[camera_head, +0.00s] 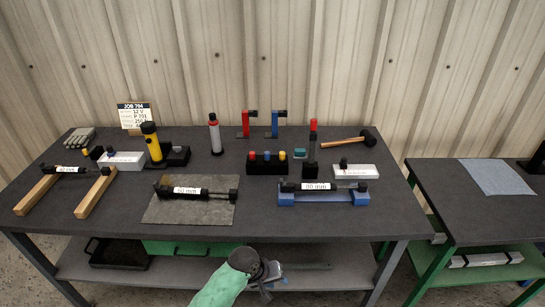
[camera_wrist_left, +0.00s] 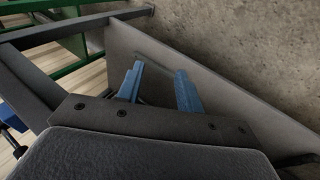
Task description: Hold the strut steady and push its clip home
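Three black struts with white labels lie on the dark table. One (camera_head: 188,190), which seems to read 50 mm, lies on a grey mat (camera_head: 160,214). One (camera_head: 318,187), which seems to read 80 mm, rests in a blue cradle (camera_head: 286,199). One (camera_head: 70,170) spans two wooden blocks (camera_head: 95,193) at the left. Their clips are too small to tell apart. My left gripper (camera_head: 270,283) is below the table's front edge, away from the struts. Its blue fingers (camera_wrist_left: 160,71) stand apart and empty in the left wrist view. My right gripper is not in view.
A job card (camera_head: 134,115) stands at the back left. A yellow torch-like tool (camera_head: 151,142), a grey bottle with a red top (camera_head: 215,135), red and blue brackets (camera_head: 260,124) and a hammer (camera_head: 351,139) stand or lie behind the struts. A second table (camera_head: 470,212) is at right.

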